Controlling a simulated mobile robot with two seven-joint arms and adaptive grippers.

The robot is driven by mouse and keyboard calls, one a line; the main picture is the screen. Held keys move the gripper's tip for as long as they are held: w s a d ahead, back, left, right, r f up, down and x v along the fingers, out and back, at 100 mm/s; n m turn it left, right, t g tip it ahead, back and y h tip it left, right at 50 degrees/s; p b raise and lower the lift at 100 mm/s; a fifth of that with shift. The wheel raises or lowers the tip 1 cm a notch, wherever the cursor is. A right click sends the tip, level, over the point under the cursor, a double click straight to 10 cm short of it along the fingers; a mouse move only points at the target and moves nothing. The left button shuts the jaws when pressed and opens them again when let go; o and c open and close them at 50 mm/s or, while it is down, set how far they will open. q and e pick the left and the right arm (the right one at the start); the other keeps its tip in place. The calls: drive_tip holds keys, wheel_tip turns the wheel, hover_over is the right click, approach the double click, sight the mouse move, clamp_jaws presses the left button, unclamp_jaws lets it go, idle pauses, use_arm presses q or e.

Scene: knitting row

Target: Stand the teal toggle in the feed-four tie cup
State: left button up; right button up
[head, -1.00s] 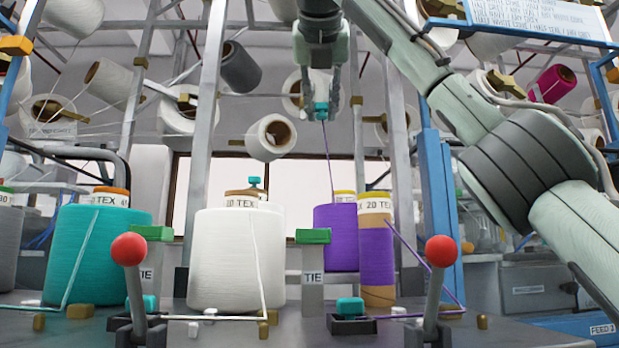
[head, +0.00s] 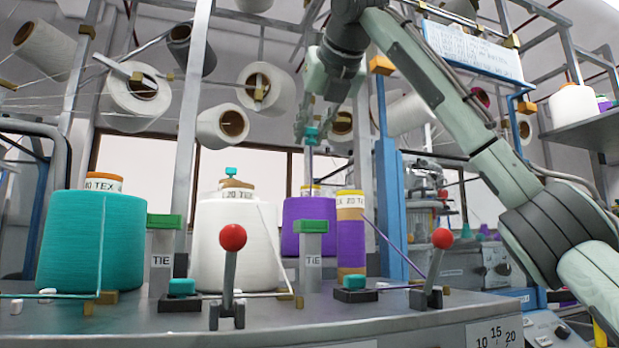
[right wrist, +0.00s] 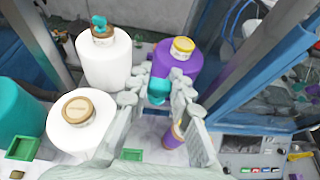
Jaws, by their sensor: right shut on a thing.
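My right gripper (head: 311,128) hangs above the purple cone (head: 305,224) in the head view, shut on a teal toggle (head: 311,136). In the right wrist view the teal toggle (right wrist: 158,91) is between the fingers, over the purple cone (right wrist: 180,58). I cannot read which is feed four. My left gripper is not in view.
Green-topped TIE posts stand beside the white cone (head: 238,245), at left (head: 161,258) and right (head: 312,254). Red-knobbed levers rise at the front, at left (head: 232,238) and right (head: 442,239). A teal cone (head: 90,240) is at far left. A blue upright (head: 388,200) stands at right.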

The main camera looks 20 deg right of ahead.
drive_tip(key=s+f+n+y, duration=0.1)
drive_tip(key=f, duration=0.2)
drive_tip(key=s+a+f+n+y, duration=0.1)
drive_tip(key=s+f+n+y, duration=0.1)
drive_tip(key=f, duration=0.1)
drive_tip(key=s+f+n+y, duration=0.1)
drive_tip(key=s+f+y, duration=0.1)
drive_tip(key=f, duration=0.2)
drive_tip(key=shift+s+a, duration=0.25)
drive_tip(key=shift+a, duration=0.15)
drive_tip(key=shift+s+f, duration=0.15)
drive_tip(key=shift+f, duration=0.05)
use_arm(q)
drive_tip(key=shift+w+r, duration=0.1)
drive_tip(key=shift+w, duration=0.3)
use_arm(e)
drive_tip(key=shift+a+f, duration=0.1)
drive_tip(key=shift+f, duration=0.3)
drive_tip(key=shift+f+b, duration=0.5)
drive_tip(key=shift+f, duration=0.3)
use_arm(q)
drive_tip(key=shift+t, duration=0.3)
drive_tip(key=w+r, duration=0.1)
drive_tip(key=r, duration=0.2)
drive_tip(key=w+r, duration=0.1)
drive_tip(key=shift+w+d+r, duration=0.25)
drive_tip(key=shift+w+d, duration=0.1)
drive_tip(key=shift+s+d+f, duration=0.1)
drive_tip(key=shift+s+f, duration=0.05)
